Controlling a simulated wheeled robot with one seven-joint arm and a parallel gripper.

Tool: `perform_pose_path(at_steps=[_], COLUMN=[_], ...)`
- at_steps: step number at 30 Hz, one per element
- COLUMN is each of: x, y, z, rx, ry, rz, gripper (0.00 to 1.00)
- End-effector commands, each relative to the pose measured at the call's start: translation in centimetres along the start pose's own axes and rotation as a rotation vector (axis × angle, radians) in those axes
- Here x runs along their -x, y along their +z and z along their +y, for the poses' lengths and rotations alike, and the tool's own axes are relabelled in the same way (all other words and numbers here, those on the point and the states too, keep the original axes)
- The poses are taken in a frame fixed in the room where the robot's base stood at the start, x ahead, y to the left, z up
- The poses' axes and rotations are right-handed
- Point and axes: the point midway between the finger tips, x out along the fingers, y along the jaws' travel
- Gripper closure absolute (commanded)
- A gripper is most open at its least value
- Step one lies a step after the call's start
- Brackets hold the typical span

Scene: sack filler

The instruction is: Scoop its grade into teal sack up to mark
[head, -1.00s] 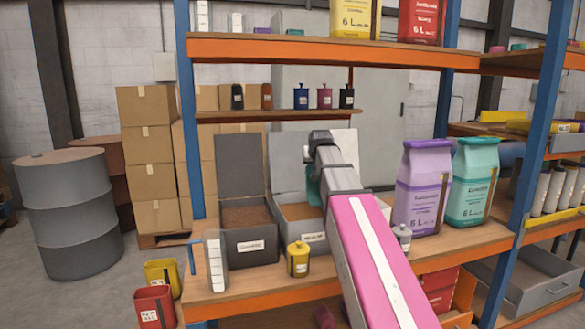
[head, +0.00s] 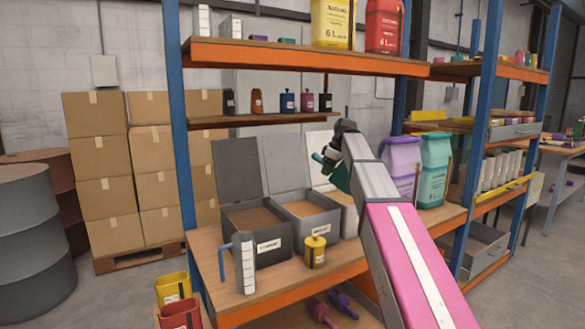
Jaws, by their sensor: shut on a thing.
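The teal sack (head: 434,172) stands upright on the workbench shelf at the right, beside a purple sack (head: 400,165) that my arm partly covers. My gripper (head: 338,154) is shut on a teal tool (head: 327,172), which looks like a scoop, held above the open bins. Its fingertips and the tool's contents are too small to tell. A grey bin (head: 268,247) with brown grain is at the left, another grey bin (head: 316,227) with brown grain is beside it, and a third bin is partly hidden behind my arm. The sack's mark is not readable.
A yellow canister (head: 315,252) and a white graduated post (head: 243,265) stand at the bench's front edge. Yellow (head: 330,24) and red (head: 384,26) sacks stand on the top shelf.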

Motion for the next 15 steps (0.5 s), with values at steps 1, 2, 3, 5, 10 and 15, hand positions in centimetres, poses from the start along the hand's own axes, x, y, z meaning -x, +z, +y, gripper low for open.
perform_pose_path(at_steps=[1,2,3,5,10,15], x=[-0.3,-0.4,-0.6,-0.9,-1.5,-2.0], y=[-1.4,-1.9,-2.5,-3.4,-5.8,-8.2], z=[-0.2,-0.6,-1.1,-1.8,-3.9,-6.1], rx=[0.108,0.174,0.261,0.39,0.749,1.101], ry=[-0.041,-0.062,-0.086,-0.118,-0.171,-0.178], rz=[-0.044,-0.07,-0.104,-0.151,-0.275,-0.372], gripper=[1.0,1.0,1.0,1.0,1.0,1.0])
